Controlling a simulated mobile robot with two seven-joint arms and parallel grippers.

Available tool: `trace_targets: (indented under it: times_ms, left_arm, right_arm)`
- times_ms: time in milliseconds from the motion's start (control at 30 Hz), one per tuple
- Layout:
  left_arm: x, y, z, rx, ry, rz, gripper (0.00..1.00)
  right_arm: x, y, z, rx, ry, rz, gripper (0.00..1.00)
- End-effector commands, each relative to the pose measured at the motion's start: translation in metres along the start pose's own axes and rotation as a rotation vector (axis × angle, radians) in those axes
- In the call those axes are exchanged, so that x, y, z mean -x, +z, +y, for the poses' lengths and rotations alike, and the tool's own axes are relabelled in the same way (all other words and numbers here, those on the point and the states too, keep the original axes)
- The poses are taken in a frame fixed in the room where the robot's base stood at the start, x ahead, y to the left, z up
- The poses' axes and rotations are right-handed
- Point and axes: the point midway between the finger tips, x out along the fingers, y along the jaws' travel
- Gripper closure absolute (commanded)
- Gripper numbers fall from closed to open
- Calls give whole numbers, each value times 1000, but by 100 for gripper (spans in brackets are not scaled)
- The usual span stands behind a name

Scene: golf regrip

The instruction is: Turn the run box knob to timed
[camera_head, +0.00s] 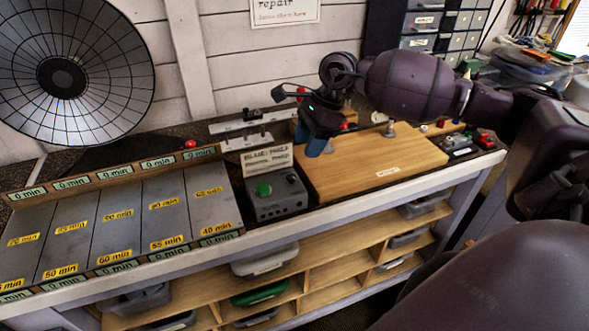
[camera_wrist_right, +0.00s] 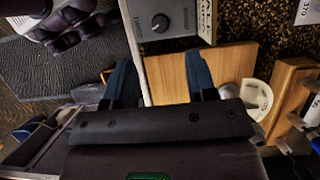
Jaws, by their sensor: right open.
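The run box (camera_head: 277,207) is a small grey box on the bench, left of the wooden board. A green button (camera_head: 264,190) and a small dark knob (camera_head: 291,178) are on its top. In the right wrist view, the run box (camera_wrist_right: 178,36) shows at the top with the round knob (camera_wrist_right: 160,22) and a label on each side, too small to read surely. The knob's setting is hard to tell. My right gripper (camera_head: 313,146) is open and empty above the board's back left corner, apart from the box. Its blue fingers also show in the right wrist view (camera_wrist_right: 161,80). My left gripper is not in view.
A wooden board (camera_head: 375,162) lies right of the run box. Grey lanes with minute labels (camera_head: 115,225) are at left. A metal bar fixture (camera_head: 252,122) and a sign (camera_head: 267,160) stand behind the box. A big round reflector (camera_head: 68,72) is at back left.

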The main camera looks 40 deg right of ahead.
Motion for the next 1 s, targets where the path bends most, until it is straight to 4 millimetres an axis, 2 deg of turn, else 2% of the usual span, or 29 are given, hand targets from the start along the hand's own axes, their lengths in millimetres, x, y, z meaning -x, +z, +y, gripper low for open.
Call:
trace_targets:
  times_ms: [300,500,667,933,1000]
  left_arm:
    - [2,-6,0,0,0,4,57]
    - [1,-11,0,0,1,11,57]
    - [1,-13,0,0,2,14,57]
    - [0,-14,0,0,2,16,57]
    - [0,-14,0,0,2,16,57]
  right_arm:
    - [-55,1,1,-2,3,-1,48]
    - [-76,0,0,-3,1,-1,48]
    - [-83,0,0,-2,1,1,48]
    - [-84,0,0,-3,0,1,48]
    - [-84,0,0,-3,0,1,59]
